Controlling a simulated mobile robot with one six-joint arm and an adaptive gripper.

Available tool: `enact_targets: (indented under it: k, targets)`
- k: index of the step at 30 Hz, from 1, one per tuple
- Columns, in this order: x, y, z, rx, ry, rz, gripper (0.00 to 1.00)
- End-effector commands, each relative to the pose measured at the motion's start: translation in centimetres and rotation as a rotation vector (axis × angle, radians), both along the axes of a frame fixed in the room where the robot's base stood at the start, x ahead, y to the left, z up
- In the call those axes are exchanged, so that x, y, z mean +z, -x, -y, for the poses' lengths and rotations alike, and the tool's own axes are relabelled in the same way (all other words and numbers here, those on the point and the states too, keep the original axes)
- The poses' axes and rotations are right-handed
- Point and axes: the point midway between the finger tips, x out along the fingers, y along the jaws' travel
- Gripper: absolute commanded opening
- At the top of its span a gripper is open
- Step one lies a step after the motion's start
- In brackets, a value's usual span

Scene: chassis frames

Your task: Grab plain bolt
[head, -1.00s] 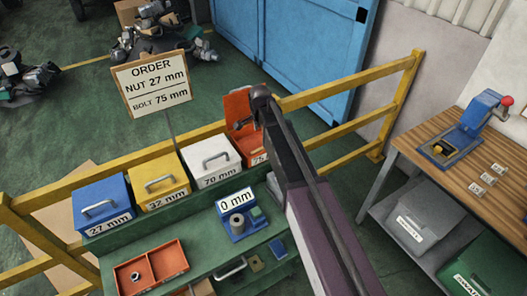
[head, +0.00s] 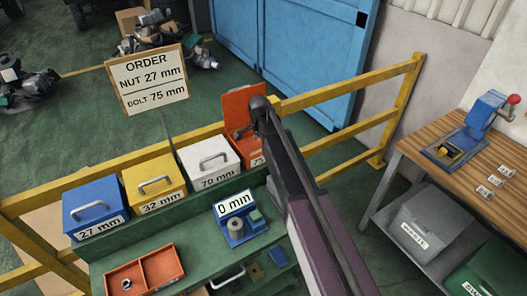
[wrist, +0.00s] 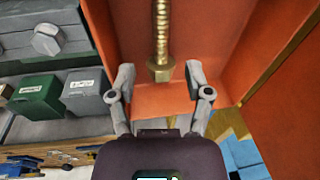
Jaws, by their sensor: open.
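A brass-coloured bolt (wrist: 161,35) with a threaded shank and hex head lies inside an orange box (wrist: 240,40) in the wrist view. My gripper (wrist: 159,72) is open, its fingers on either side of the bolt's head with gaps to both. I cannot tell how far the bolt is in depth. In the head view the orange box (head: 240,107) stands open at the right end of a row, its label partly hidden and starting with 75. The order sign (head: 147,80) reads nut 27 mm, bolt 75 mm.
Closed blue (head: 95,205), yellow (head: 152,182) and white (head: 208,160) boxes stand left of the orange one on a green bench. A gauge reading 0 mm (head: 235,204) and a red tray (head: 160,268) lie in front. A yellow rail (head: 350,84) runs behind.

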Motion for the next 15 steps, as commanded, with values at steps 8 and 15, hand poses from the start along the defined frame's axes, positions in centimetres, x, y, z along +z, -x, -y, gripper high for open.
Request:
enact_targets:
  k: [8, 15]
  targets:
    - [-0.1, 0.0, 0.0, 0.0, 0.0, 0.0, 0.65]
    - [-1.3, -0.3, 0.0, 0.0, 0.0, 0.0, 0.65]
